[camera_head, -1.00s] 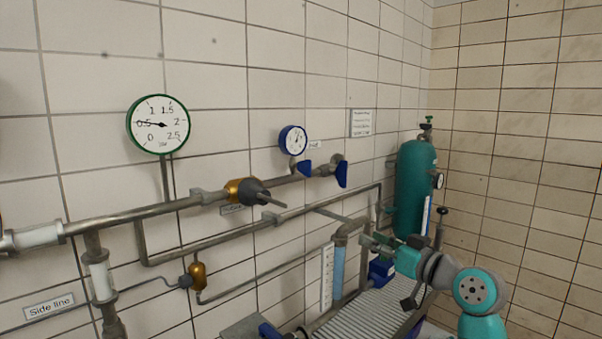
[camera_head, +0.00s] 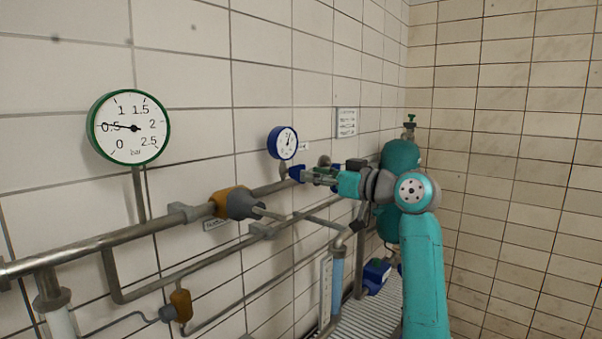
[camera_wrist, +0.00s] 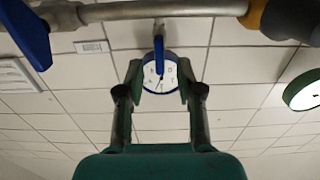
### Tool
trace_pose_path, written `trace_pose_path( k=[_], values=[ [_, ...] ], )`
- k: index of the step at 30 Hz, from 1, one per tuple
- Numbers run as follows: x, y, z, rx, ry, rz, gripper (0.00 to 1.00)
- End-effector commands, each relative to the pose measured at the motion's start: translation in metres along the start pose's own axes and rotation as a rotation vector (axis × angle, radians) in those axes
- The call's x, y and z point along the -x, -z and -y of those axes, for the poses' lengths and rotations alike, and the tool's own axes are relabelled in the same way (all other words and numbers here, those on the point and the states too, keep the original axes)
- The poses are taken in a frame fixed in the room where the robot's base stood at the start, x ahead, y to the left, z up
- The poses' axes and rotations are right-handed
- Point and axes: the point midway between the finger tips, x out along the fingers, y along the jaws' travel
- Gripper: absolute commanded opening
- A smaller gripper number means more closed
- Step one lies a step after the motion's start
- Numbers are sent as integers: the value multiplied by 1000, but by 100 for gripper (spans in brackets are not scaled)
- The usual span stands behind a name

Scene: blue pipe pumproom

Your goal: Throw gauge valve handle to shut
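The small blue-rimmed gauge (camera_head: 282,142) is on the tiled wall above the grey pipe. Its blue valve handle (camera_head: 296,173) is just below it, partly hidden by my gripper (camera_head: 311,175). In the wrist view, which is upside down, the handle (camera_wrist: 158,52) overlaps the gauge's white dial (camera_wrist: 160,77). It hangs in line with its short stem, roughly square to the pipe. My gripper's fingers (camera_wrist: 159,85) are open on either side of the handle, with visible gaps. I cannot tell whether the fingertips reach as far as the handle.
The grey pipe (camera_head: 105,240) runs along the wall. An orange-and-grey valve (camera_head: 235,203) is on it, left of my gripper. A larger blue handle (camera_wrist: 27,32) is close by in the wrist view. A green gauge (camera_head: 129,128) is farther left, and a green tank is behind my arm.

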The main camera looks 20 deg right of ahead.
Motion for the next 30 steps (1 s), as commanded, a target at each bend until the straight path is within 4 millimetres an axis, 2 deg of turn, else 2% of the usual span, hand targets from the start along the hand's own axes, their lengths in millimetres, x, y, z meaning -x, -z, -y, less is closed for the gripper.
trace_pose_path(
  k=[3, 9, 20, 21, 25, 30],
  values=[
    [-20, 1, 1, 1, 1, 0, 36],
    [-39, 0, 0, 0, 0, -1, 36],
    [-44, 0, 0, 1, -1, 0, 36],
    [-44, 0, 0, 1, -1, -1, 31],
    [-43, 0, 0, 1, -1, -1, 0],
    [-43, 0, 0, 1, -1, -1, 0]
  ],
)
